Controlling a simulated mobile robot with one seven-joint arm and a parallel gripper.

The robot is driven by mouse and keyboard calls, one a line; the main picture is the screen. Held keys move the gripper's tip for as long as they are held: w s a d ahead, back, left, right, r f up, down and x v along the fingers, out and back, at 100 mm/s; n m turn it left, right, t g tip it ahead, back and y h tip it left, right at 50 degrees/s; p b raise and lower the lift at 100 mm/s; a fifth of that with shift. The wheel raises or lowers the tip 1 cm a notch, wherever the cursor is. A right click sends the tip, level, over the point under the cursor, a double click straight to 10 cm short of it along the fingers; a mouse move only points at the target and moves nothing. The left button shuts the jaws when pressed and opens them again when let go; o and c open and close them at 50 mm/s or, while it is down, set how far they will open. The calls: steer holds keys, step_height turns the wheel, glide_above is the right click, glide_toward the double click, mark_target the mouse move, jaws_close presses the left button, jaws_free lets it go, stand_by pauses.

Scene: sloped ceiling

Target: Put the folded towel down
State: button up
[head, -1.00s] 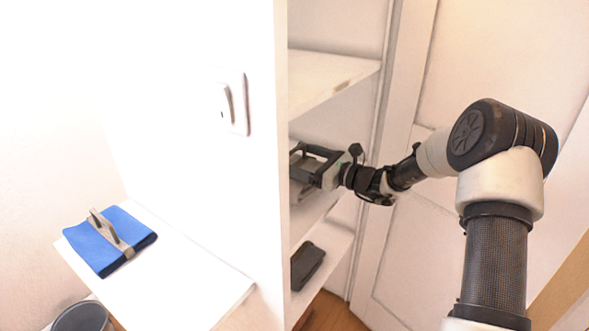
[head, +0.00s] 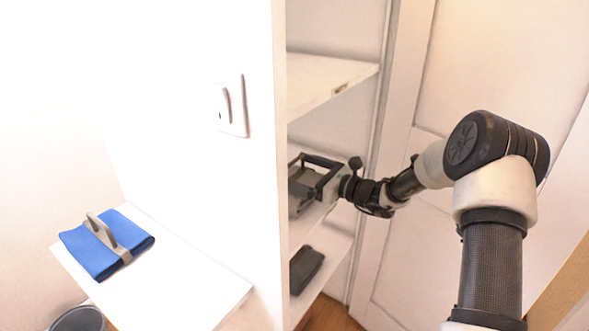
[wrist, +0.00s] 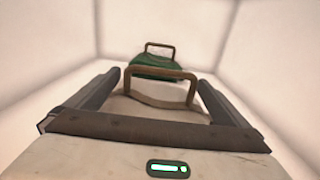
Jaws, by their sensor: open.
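My gripper (wrist: 160,88) is open inside a white shelf compartment; in the head view my gripper (head: 312,182) is partly hidden behind the white panel. In the wrist view a pale folded bundle (wrist: 160,102) with a brown loop handle lies between and beyond the spread fingers. I cannot tell whether a finger touches it. A green bundle (wrist: 157,66) with a similar handle sits behind it. A blue folded towel (head: 92,250) with a grey band and handle lies flat on the white ledge at left, well apart from my gripper.
The white ledge (head: 195,285) has bare room right of the blue towel. A dark flat item (head: 307,266) lies on the lower shelf. The upper shelf board (head: 335,82) is above my gripper. A grey bin (head: 78,319) stands below the ledge.

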steer(key=p+v, duration=0.1)
steer(key=v, duration=1)
steer(key=shift+d+p, duration=0.15)
steer(key=shift+p, duration=0.25)
